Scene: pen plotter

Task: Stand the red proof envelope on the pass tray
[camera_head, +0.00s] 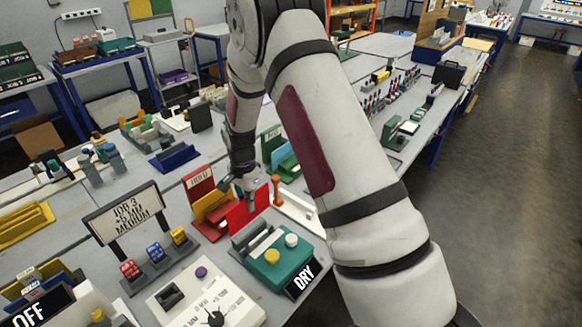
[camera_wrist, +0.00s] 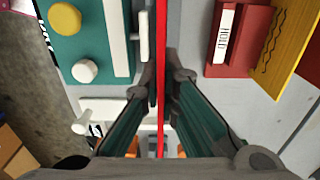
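The red proof envelope (camera_head: 249,207) is upright behind the teal DRY unit (camera_head: 278,268). In the wrist view the envelope (camera_wrist: 161,50) shows edge-on as a thin red strip between the fingertips. My gripper (camera_head: 246,190) is closed on its upper edge, with a fingertip on each side (camera_wrist: 163,78). I cannot tell whether the envelope's lower edge touches anything. The green tray marked PASS (camera_head: 271,141) stands farther back, with a light teal panel (camera_head: 285,157) in front of its back plate; my arm partly hides this area.
A red HOLD tray (camera_head: 200,184) with a yellow envelope (camera_head: 211,203) stands just left of the red envelope. An orange stamp-like post (camera_head: 277,190) stands close on the right. The JOB 3 sign (camera_head: 125,217) and a dial box (camera_head: 207,298) are nearer the front.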

